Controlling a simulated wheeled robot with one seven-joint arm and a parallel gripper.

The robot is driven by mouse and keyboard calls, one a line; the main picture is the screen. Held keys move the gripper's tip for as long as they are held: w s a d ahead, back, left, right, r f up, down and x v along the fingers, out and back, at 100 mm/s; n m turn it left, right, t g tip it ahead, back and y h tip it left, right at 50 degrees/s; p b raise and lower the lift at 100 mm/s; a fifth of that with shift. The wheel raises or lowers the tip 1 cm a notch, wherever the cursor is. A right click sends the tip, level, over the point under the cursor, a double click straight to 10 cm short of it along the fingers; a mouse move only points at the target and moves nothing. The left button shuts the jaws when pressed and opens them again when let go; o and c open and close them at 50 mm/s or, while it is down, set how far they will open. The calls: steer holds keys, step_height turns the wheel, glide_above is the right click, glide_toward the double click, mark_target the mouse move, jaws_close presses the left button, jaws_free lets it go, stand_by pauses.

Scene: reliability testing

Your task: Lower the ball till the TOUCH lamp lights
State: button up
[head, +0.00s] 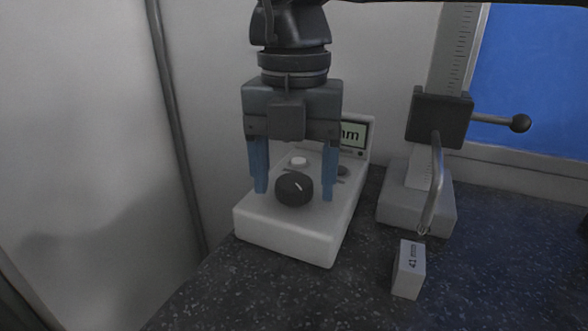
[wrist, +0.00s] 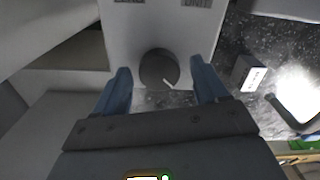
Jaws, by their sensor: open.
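My gripper (head: 294,195) is open, its two blue fingers pointing down on either side of a black round knob (head: 294,188) with a white mark. The wrist view also shows the knob (wrist: 157,66) between the fingertips; I cannot tell whether they touch it. The knob is on a white console (head: 290,240) with a display reading "mm", partly hidden by my gripper. To the right, a bent metal probe arm (head: 436,180) hangs from a black carriage (head: 440,120). Its small tip (head: 422,231) is just above or behind a white block (head: 409,270). I cannot make out a TOUCH lamp.
The carriage sits on a scaled column (head: 458,45) with a grey base (head: 395,212), and a lever with a black ball end (head: 520,123) sticks out right. A wall stands close on the left. The dark speckled worktop (head: 500,280) is clear at front right.

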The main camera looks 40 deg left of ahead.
steer(key=shift+c, duration=0.5)
steer(key=c, duration=1)
steer(key=n+b, duration=0.1)
steer(key=n, duration=0.3)
steer(key=shift+n, duration=0.3)
steer(key=n+b, duration=0.1)
steer(key=n, duration=0.9)
steer(key=shift+w, duration=0.1)
steer(key=n, duration=0.5)
steer(key=shift+r, duration=0.1)
